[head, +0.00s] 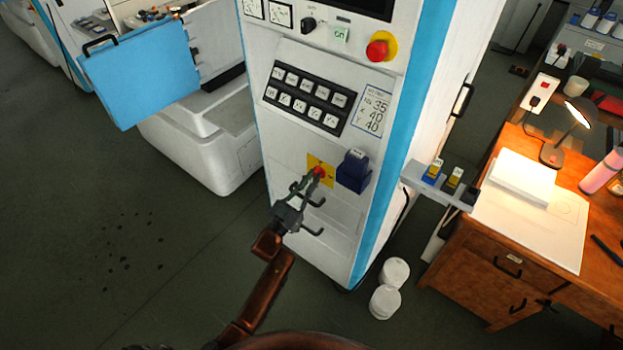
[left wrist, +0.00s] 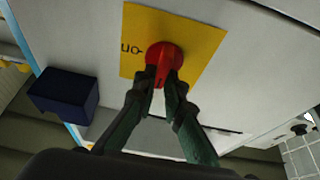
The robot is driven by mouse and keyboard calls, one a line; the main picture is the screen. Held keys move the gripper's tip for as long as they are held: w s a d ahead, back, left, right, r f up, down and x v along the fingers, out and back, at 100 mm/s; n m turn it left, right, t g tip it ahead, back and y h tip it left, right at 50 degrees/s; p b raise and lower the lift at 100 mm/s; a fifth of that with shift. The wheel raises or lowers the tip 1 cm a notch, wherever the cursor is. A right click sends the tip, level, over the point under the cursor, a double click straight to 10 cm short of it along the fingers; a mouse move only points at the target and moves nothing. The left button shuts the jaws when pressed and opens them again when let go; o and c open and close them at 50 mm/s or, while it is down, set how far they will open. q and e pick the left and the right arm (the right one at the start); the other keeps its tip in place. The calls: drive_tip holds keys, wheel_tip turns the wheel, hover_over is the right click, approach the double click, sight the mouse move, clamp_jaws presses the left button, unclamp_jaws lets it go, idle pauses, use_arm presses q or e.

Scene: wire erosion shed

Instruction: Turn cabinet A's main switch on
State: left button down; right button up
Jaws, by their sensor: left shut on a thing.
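The main switch is a red rotary knob (head: 319,171) on a yellow plate (head: 325,163), low on the front of a white cabinet with a blue edge (head: 330,215). In the left wrist view the red knob (left wrist: 163,58) sits on its yellow plate (left wrist: 200,45), with part of a label beside it. My left gripper (head: 312,178) is at the knob, its fingers (left wrist: 167,80) shut on it from either side. The fingertips cover part of the knob. My right gripper is not in view.
A dark blue box (head: 353,172) is mounted just right of the switch. A red emergency button (head: 378,49) and a black key panel (head: 309,97) are above. A small grey shelf (head: 437,185) juts out at right, near a wooden desk (head: 480,270). White tubs (head: 384,302) stand on the floor.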

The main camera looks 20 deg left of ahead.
use_arm(q)
drive_tip(key=shift+m, duration=0.4)
drive_tip(key=shift+d+f+m+g+h+p, duration=0.1)
drive_tip(key=shift+m+g+h+p, duration=0.9)
drive_tip(key=shift+m, duration=2.55)
drive_tip(key=shift+f+m+g+h+p, duration=0.1)
drive_tip(key=shift+m+g+h+p, duration=0.3)
drive_tip(key=shift+m+g, duration=2.2)
drive_tip(key=shift+d+m+g+h+p, duration=0.15)
drive_tip(key=shift+m+h+p, duration=0.6)
drive_tip(key=shift+m, duration=3.8)
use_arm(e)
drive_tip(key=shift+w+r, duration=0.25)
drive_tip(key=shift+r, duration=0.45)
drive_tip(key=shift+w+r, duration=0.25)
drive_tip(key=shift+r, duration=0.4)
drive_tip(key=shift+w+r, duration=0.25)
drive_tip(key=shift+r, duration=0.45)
use_arm(q)
drive_tip(key=shift+a, duration=0.1)
drive_tip(key=c, duration=2)
unclamp_jaws()
drive_tip(key=shift+s, duration=0.1)
